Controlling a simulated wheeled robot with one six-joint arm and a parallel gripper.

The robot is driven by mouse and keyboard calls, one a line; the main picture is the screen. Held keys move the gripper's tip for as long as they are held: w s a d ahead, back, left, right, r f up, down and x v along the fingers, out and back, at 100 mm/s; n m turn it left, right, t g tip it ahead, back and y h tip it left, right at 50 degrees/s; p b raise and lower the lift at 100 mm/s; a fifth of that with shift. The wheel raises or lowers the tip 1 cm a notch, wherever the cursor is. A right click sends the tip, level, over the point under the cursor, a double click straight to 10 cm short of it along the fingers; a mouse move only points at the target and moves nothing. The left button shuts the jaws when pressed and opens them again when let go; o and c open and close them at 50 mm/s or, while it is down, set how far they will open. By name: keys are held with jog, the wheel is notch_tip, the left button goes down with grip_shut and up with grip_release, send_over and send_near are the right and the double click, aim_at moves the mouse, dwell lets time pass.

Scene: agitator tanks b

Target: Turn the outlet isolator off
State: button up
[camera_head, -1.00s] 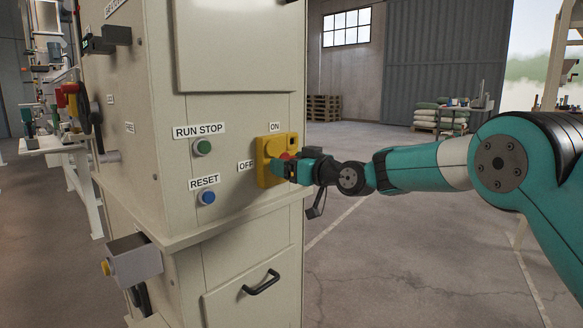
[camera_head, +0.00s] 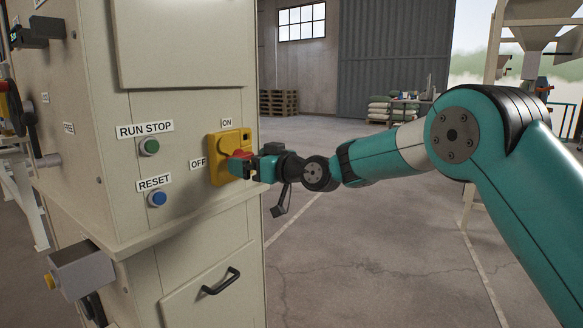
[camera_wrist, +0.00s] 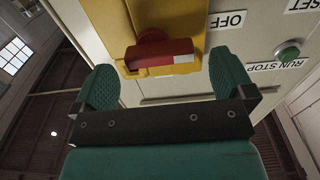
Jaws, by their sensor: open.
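The outlet isolator is a yellow plate (camera_head: 217,170) with a red handle (camera_head: 240,155) on the cabinet's front. An ON label (camera_head: 227,122) is above it and an OFF label (camera_head: 198,163) is to its left. In the wrist view, which is upside down, the red handle (camera_wrist: 160,53) lies crosswise and its white-marked end points to the side of the OFF label (camera_wrist: 227,20). My gripper (camera_wrist: 164,78) is open and empty, with the handle just beyond and between its fingertips. In the head view my gripper (camera_head: 246,166) partly hides the handle and plate.
A green RUN STOP button (camera_head: 149,147) and a blue RESET button (camera_head: 157,199) are left of the isolator. A ledge and a black door handle (camera_head: 221,282) are below. A grey box (camera_head: 82,268) juts out at lower left.

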jog(key=v, duration=1.4)
jog(key=shift+s+d+p, duration=0.25)
jog(key=shift+s+p, duration=0.05)
jog(key=shift+p, duration=0.05)
